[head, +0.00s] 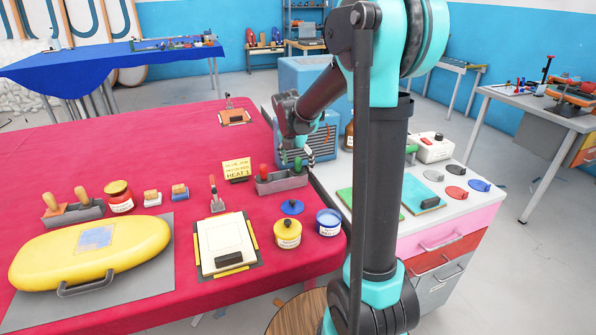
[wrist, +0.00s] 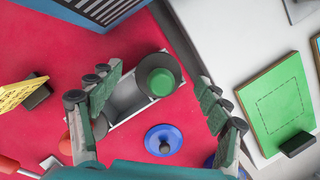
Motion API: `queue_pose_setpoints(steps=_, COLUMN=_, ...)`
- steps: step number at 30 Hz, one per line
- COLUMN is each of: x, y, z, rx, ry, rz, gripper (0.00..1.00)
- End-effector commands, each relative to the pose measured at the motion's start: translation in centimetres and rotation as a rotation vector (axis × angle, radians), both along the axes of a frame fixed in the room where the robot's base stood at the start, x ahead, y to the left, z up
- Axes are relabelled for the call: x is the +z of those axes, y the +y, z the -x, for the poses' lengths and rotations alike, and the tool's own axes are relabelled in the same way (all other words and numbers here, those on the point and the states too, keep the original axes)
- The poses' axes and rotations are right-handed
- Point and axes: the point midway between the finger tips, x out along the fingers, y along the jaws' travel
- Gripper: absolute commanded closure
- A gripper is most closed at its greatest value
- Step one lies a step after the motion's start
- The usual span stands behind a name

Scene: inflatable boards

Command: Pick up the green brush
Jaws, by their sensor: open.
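The green brush (head: 298,165) stands upright in a grey tray (head: 270,186) on the red-covered table, with a red-handled tool (head: 263,172) at the tray's other end. In the wrist view the brush's round green top (wrist: 161,82) shows from above, between the two fingers and a little beyond their tips. My gripper (head: 307,155) is open and empty, just above and beside the brush. Its two fingers show spread apart in the wrist view (wrist: 158,95). The brush's lower part is hidden by the tray.
A blue lid (head: 291,207), a yellow jar (head: 288,234) and a blue jar (head: 328,222) stand in front of the tray. A yellow sign (head: 236,169) stands left. A blue box (head: 320,145) is close behind. A green board (wrist: 275,105) lies on the white counter at right.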

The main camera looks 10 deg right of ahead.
Motion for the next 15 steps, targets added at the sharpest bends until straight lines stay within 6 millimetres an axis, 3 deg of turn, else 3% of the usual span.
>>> queue_pose_setpoints(steps=3, x=-0.92, y=-0.18, z=-0.22, rx=-0.001, ry=0.0, rz=0.0, gripper=0.23)
queue_pose_setpoints(steps=10, x=-1.05, y=-0.21, z=-0.25, rx=-0.001, ry=0.0, rz=0.0, gripper=0.23)
queue_pose_setpoints(steps=15, x=-1.04, y=-0.2, z=-0.24, rx=-0.001, ry=0.0, rz=0.0, gripper=0.42)
